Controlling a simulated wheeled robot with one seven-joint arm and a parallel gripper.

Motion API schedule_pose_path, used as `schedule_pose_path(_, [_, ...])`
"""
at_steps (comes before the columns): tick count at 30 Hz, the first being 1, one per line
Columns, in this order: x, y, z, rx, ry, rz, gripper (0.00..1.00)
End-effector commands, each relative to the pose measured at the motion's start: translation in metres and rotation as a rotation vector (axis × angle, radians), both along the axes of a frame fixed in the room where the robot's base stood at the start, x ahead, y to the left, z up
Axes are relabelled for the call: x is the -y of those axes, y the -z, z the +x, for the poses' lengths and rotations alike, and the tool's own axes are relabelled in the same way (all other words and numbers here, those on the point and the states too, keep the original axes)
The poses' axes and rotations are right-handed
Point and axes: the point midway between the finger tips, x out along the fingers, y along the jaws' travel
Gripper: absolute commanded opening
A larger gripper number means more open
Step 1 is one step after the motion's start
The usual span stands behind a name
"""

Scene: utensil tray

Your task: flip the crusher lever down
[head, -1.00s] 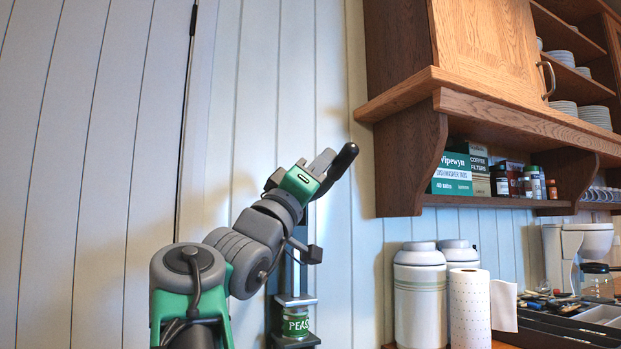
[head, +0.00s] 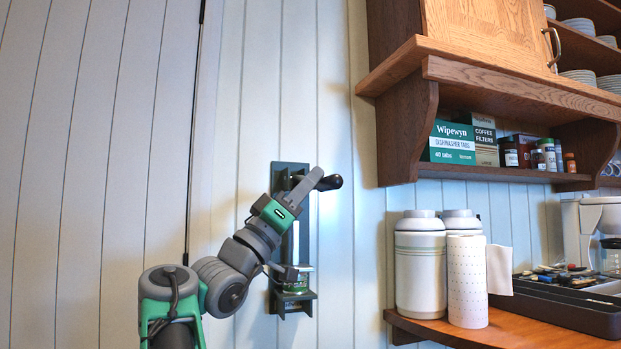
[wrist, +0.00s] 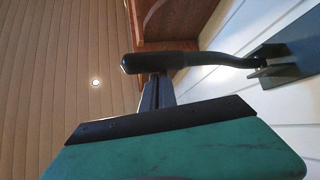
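The crusher (head: 306,225) is a dark upright wall-mounted device with a can of peas (head: 300,282) low in it. Its lever ends in a thick black handle (head: 331,182), which points right, near level, by the crusher's top. In the wrist view the handle (wrist: 160,62) runs across the fingertips, and its arm bends right to a grey bracket. My gripper (head: 314,178) lies across the handle, its grey fingers seemingly together. In the wrist view the handle hides the fingertips (wrist: 154,82), so firm contact cannot be told.
A wooden wall cabinet (head: 480,65) with a shelf of boxes and jars hangs to the right. Below it, white canisters (head: 420,265), a paper towel roll (head: 467,282) and a dark utensil tray (head: 570,305) stand on a wooden counter. The panelled wall left of my arm is bare.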

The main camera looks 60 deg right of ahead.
Motion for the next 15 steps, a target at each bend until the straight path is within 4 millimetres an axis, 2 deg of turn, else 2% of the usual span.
schedule_pose_path(1, [0.0098, 0.0195, 0.0049, -0.021, 0.02, 0.038, 0.0])
schedule_pose_path(11, [0.01, 0.0213, 0.0065, -0.024, 0.02, 0.041, 0.0])
schedule_pose_path(15, [0.0074, 0.0128, 0.0075, -0.023, 0.019, 0.038, 0.0])
